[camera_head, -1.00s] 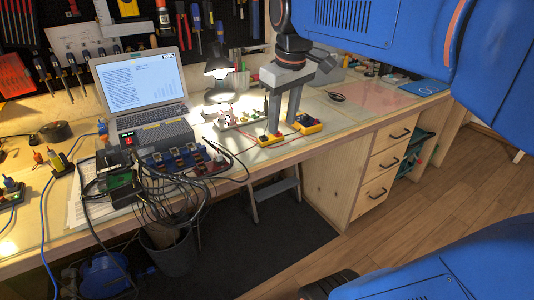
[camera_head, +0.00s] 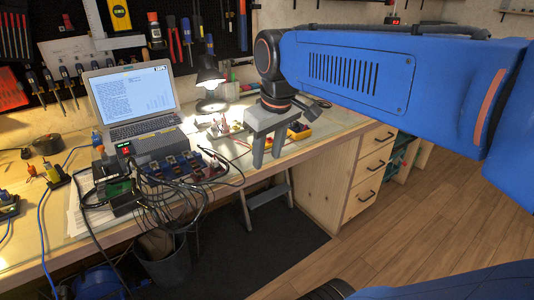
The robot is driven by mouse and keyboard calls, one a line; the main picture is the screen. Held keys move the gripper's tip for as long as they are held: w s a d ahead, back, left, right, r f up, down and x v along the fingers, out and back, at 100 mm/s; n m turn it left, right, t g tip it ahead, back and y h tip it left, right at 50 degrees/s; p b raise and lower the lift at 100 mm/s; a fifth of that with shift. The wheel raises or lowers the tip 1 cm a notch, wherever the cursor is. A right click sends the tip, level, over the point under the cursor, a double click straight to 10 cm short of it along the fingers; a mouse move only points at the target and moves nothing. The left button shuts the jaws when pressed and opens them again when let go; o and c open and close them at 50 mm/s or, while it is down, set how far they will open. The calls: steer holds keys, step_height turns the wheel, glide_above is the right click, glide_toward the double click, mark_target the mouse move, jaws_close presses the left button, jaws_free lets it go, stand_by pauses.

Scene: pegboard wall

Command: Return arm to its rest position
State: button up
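My blue arm crosses the upper right of the view, with its dark wrist in front of the workbench (camera_head: 318,148). My gripper (camera_head: 267,160) points down near the bench's front edge. Its two grey fingers stand apart with a gap between them, and I see nothing held there. A yellow device (camera_head: 300,132) lies on the bench just right of the fingers. The gripper hides part of the bench top behind it.
An open laptop (camera_head: 126,95) stands on the bench, with a lit lamp (camera_head: 209,72) to its right. Loose cables (camera_head: 165,205) hang over the front edge. A step stool (camera_head: 268,205) and a bin (camera_head: 165,262) stand below. Wooden drawers (camera_head: 372,170) are at right.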

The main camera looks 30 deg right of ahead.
steer(key=s+a+f+m+t, duration=0.1)
steer(key=s+a+f, duration=0.2)
steer(key=s+f, duration=0.5)
step_height(320, 180, down, 3)
steer(key=shift+a+f+m+t, duration=0.1)
steer(key=shift+a+m+t, duration=0.1)
steer(key=shift+m+t, duration=0.15)
